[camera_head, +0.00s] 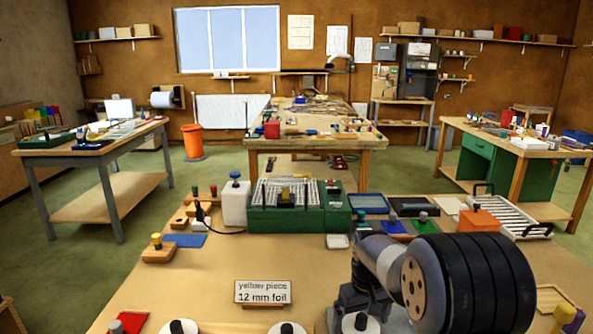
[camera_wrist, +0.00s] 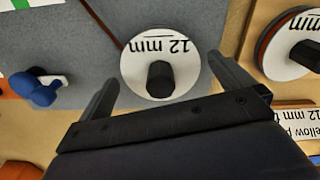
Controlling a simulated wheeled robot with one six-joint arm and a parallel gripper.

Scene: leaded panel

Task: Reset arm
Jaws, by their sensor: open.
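In the wrist view my gripper (camera_wrist: 162,70) is open, its two dark fingers spread wide with nothing held between them. A white round disc (camera_wrist: 135,70) marked "12 mm", with a black knob at its centre, lies between and beyond the fingertips on a grey surface. I cannot tell the height of the fingers above it. In the head view my arm is folded at the lower right of the front bench (camera_head: 140,285); its dark ribbed part hides some of the bench, and the gripper cannot be made out there.
A sign (camera_head: 262,291) reads "yellow piece 12 mm foil". A green machine (camera_head: 262,222) stands behind it, with a white bottle (camera_head: 235,205) on its left. An orange block (camera_head: 478,219) and a slatted rack (camera_head: 514,216) are at the right. The bench's left middle is mostly clear.

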